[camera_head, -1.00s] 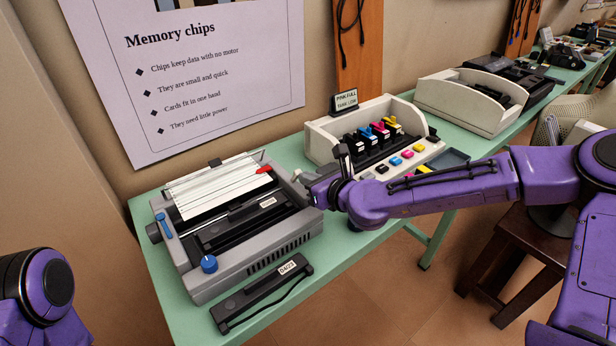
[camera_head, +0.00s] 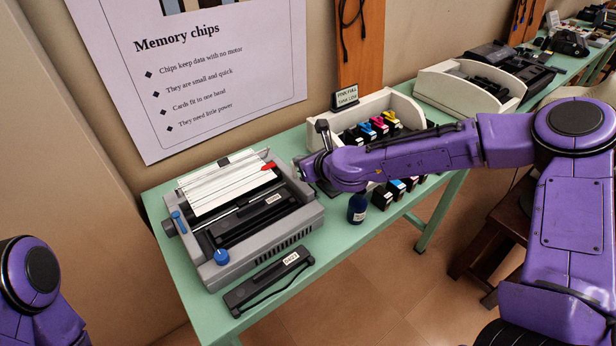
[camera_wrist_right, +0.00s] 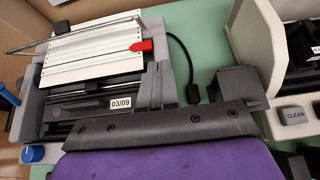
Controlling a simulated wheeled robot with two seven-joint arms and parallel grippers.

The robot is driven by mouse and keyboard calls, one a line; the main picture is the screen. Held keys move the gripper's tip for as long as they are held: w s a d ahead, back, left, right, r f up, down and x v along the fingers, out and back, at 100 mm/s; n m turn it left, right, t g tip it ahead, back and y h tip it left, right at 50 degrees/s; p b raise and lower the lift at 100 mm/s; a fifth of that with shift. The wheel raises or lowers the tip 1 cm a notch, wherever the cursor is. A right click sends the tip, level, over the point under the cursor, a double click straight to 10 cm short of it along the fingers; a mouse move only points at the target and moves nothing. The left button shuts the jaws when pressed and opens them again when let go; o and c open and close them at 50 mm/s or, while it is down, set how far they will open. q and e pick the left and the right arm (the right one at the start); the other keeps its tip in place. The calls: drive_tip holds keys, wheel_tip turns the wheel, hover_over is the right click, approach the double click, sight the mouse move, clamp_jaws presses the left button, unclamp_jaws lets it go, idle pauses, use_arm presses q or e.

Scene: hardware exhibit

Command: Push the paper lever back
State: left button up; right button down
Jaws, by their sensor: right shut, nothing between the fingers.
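A grey printer (camera_head: 290,226) with white paper (camera_head: 222,190) stands on the green table. A small red lever (camera_head: 268,166) sits at the right edge of the paper; it shows in the right wrist view (camera_wrist_right: 142,46) with its red tip over the paper's right edge. A blue lever (camera_head: 177,221) and a blue knob (camera_head: 221,257) are on the printer's left side. Nothing marks which lever is the paper lever. My right gripper (camera_head: 303,172) is shut and empty, just right of the printer's rear right corner, apart from the red lever. My left gripper is out of view.
A black cartridge (camera_head: 268,281) lies before the printer. A dark blue bottle (camera_head: 357,208) stands under my right arm. A cream tray (camera_head: 390,100) with colour cartridges and a small sign (camera_head: 346,97) are to the right. The wall poster (camera_head: 195,80) is behind.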

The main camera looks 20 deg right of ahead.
drive_tip(key=shift+w+a+r+b, duration=0.15)
drive_tip(key=shift+w+a, duration=0.05)
drive_tip(key=shift+w, duration=0.35)
drive_tip(key=shift+w+a+r+b, duration=0.1)
drive_tip(key=shift+w+a+b, duration=0.05)
drive_tip(key=shift+w, duration=0.4)
drive_tip(key=shift+r, duration=0.1)
drive_tip(key=shift+r+p, duration=0.65)
drive_tip(key=shift+r, duration=0.1)
